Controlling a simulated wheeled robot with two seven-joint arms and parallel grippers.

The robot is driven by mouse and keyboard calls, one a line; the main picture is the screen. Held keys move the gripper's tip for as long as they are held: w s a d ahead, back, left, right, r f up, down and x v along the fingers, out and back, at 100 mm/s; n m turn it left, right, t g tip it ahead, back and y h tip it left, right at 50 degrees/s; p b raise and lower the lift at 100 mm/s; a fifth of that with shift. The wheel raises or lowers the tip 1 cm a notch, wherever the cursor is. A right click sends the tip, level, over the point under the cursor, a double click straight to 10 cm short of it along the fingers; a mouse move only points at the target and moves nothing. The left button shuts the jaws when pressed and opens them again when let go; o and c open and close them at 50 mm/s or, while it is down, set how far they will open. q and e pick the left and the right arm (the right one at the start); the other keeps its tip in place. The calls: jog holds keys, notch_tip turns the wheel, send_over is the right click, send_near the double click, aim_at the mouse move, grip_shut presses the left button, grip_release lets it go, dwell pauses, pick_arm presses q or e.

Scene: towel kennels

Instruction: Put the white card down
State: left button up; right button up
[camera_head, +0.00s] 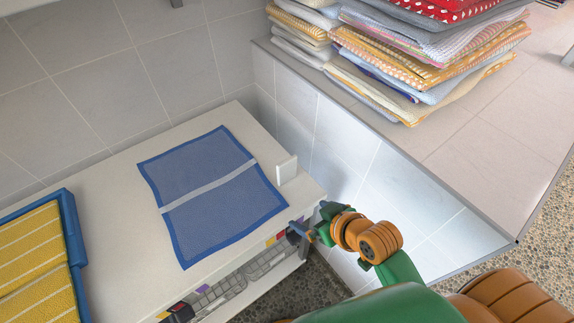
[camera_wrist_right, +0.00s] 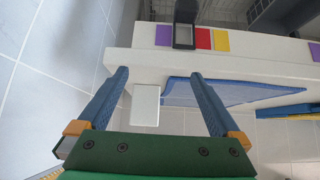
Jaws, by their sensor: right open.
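The white card (camera_head: 287,170) stands upright on the white bench top, near its right end and beside the right edge of the blue towel (camera_head: 205,190). In the right wrist view the card (camera_wrist_right: 145,105) shows between my right gripper's two blue fingers (camera_wrist_right: 158,76), with space on both sides. My right gripper (camera_head: 309,220) is open and empty, at the bench's front right corner, apart from the card. The card's foot is hard to make out in the wrist view. My left gripper is not in view.
The white bench (camera_head: 105,205) has clear top left of the blue towel. A yellow striped towel (camera_head: 40,265) with a blue edge piece lies at far left. Coloured labels (camera_wrist_right: 204,38) line the bench front. A tiled ledge (camera_head: 480,150) at right holds stacked folded towels (camera_head: 420,55).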

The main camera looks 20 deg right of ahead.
aim_at(288, 167)
jog(key=w+r+t, duration=0.1)
jog(key=w+r, duration=0.1)
jog(key=w+r+t+y, duration=0.1)
jog(key=w, duration=0.2)
jog(key=w+r+t, duration=0.1)
jog(key=w+r, duration=0.1)
jog(key=w, duration=0.1)
jog(key=shift+w+d+r+t+y, duration=0.2)
jog(key=shift+r+t+y, duration=0.15)
jog(key=shift+t+y, duration=0.05)
jog(key=x, duration=0.6)
jog(key=shift+a+f, duration=0.15)
jog(key=shift+a, duration=0.15)
jog(key=shift+s, duration=0.1)
jog(key=c, duration=1.4)
